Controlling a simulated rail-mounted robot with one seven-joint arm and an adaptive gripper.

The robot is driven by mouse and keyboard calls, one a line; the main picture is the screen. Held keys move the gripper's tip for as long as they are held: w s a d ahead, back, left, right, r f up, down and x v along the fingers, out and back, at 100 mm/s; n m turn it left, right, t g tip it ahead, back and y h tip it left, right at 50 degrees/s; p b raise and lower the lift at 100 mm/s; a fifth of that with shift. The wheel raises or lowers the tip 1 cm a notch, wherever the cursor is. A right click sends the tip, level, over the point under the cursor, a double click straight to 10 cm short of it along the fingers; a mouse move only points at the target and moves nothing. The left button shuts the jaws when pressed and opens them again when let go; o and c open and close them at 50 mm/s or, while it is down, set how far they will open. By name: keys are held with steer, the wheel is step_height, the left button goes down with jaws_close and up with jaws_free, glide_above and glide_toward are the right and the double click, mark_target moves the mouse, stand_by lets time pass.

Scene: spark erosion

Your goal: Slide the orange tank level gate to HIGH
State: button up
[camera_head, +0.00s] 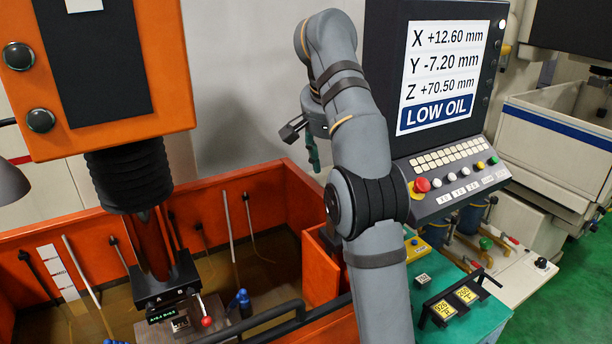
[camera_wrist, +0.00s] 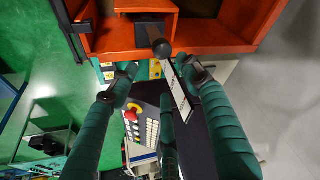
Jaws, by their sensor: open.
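The orange tank (camera_head: 300,205) holds brownish liquid in the head view; its orange wall also crosses the top of the wrist view (camera_wrist: 215,38). An orange box-like part (camera_head: 318,268) stands at its right end, partly hidden by my arm. In the wrist view a black knob-like handle (camera_wrist: 158,42) sticks out from an orange box (camera_wrist: 147,7); I cannot tell for sure that it is the level gate's handle. No HIGH mark is readable. My gripper (camera_wrist: 160,82) has green fingers spread apart with nothing between them; the handle lies beyond the fingertips.
The control console (camera_head: 450,170) with a LOW OIL screen and red button stands right of my arm. The orange machine head (camera_head: 160,100) with its black bellows hangs over the tank at left. A teal bench (camera_head: 480,325) is at lower right.

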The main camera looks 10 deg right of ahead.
steer(key=x, duration=0.6)
steer(key=a+x, duration=0.1)
steer(key=x, duration=0.2)
steer(key=shift+w+f, duration=0.1)
steer(key=shift+f, duration=0.25)
steer(key=shift+a, duration=0.1)
steer(key=shift+c, duration=0.6)
steer(key=shift+r, duration=0.15)
jaws_close()
